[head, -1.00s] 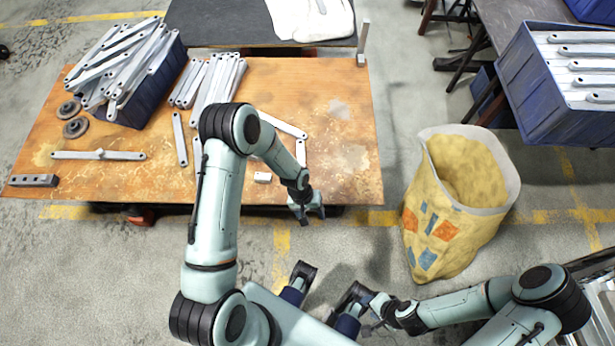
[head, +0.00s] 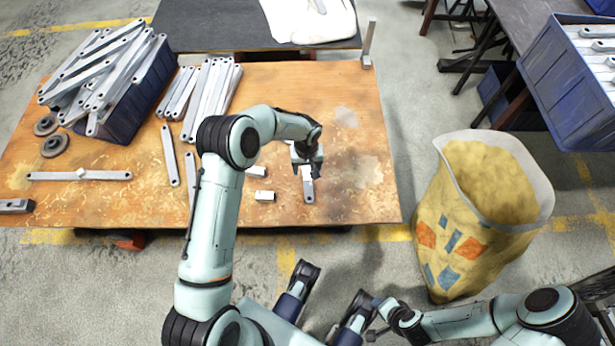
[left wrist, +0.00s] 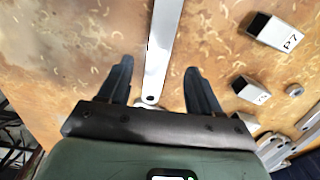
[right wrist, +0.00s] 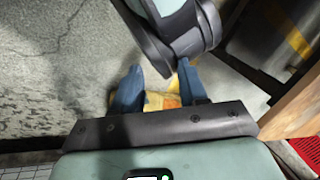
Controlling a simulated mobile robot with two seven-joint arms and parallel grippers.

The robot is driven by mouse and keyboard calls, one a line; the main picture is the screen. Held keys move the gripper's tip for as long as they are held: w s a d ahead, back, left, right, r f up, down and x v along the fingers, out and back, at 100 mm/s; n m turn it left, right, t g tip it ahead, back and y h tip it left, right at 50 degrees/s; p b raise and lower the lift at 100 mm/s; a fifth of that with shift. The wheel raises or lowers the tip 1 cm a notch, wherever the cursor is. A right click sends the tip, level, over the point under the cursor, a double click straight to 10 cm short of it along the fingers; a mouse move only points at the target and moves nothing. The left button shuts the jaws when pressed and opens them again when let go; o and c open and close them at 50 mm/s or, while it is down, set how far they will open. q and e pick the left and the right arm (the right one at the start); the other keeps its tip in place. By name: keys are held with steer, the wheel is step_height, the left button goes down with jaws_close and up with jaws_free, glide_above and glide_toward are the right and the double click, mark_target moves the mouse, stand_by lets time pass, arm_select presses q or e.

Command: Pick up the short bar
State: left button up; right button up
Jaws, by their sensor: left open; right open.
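A flat grey bar (head: 308,188) lies on the worn orange tabletop, partly hidden under my left gripper (head: 307,170). I cannot tell its full length. In the left wrist view the bar (left wrist: 162,45) runs between the two open fingers of the left gripper (left wrist: 158,85), its rounded, holed end near the palm. The fingers stand apart on either side and do not close on it. My right gripper (right wrist: 158,88) is open and empty, over the floor away from the table.
Small labelled blocks (head: 265,195) lie beside the bar. A blue crate (head: 128,115) heaped with bars, rows of loose bars (head: 212,98) and a long bar (head: 80,175) are on the left. A yellow sack (head: 470,225) stands right of the table (head: 360,205).

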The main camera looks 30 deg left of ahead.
mark_target(307, 176)
arm_select(q)
step_height(307, 176, down, 5)
steer(key=shift+w+f+b, duration=0.1)
steer(key=shift+w+b, duration=0.05)
steer(key=shift+b, duration=0.45)
jaws_close()
arm_select(e)
steer(key=shift+w+d+f+t, duration=0.15)
steer(key=shift+w+d+f, duration=0.15)
steer(key=shift+w, duration=0.2)
steer(key=shift+w+d+f+t, duration=0.15)
steer(key=shift+w+d+f, duration=0.05)
steer(key=shift+w+f, duration=0.25)
arm_select(q)
steer(key=shift+r, duration=0.2)
